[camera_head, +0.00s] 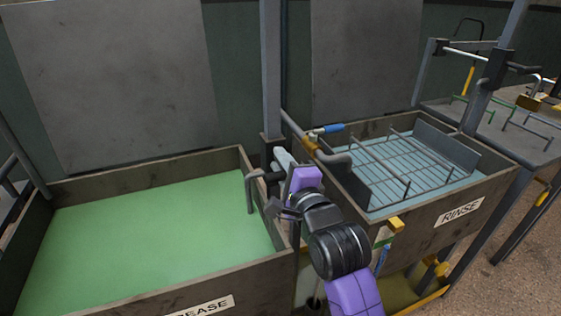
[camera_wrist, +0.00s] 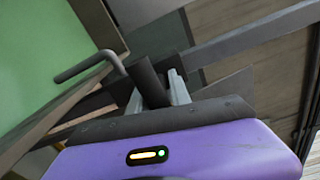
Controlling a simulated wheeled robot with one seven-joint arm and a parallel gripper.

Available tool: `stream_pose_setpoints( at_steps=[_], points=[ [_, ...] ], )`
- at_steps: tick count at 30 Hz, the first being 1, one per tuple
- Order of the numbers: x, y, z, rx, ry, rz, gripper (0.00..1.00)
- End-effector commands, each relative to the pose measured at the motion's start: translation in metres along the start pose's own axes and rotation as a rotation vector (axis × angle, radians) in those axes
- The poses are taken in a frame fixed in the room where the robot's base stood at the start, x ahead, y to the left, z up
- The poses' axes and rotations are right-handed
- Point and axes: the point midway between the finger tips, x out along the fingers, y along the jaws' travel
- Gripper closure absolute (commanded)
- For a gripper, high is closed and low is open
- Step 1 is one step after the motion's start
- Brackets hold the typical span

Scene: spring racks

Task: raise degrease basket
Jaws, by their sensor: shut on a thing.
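The degrease tank (camera_head: 150,165) is at the left in the head view, filled with opaque green liquid (camera_head: 150,225). No basket shows in it; the liquid hides whatever is below. A grey bent rod (camera_head: 250,192) reaches over the tank's right side and also shows in the wrist view (camera_wrist: 88,66). My gripper (camera_head: 282,185) is at the tank's right rim, beside the upright post (camera_head: 271,75).
The rinse tank (camera_head: 425,232) stands at the right with a wire basket (camera_head: 400,165) at its top. A blue-handled valve (camera_head: 328,129) sits on a pipe between the tanks. A second post (camera_head: 497,65) and a bench (camera_head: 535,140) with hooks are farther right.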

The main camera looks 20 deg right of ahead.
Motion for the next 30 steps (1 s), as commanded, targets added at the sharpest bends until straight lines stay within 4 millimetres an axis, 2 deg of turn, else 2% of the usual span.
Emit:
stream_pose_setpoints(
  at_steps=[12,18,24,30],
  points=[
    [-0.001,-0.091,0.019,0.005,-0.005,-0.013,1.0],
    [-0.001,-0.13,0.026,0.004,-0.004,-0.012,1.0],
    [-0.001,-0.153,0.031,0.003,-0.004,-0.01,1.0],
    [-0.001,-0.161,0.033,0.003,-0.003,-0.009,1.0]
  ],
)
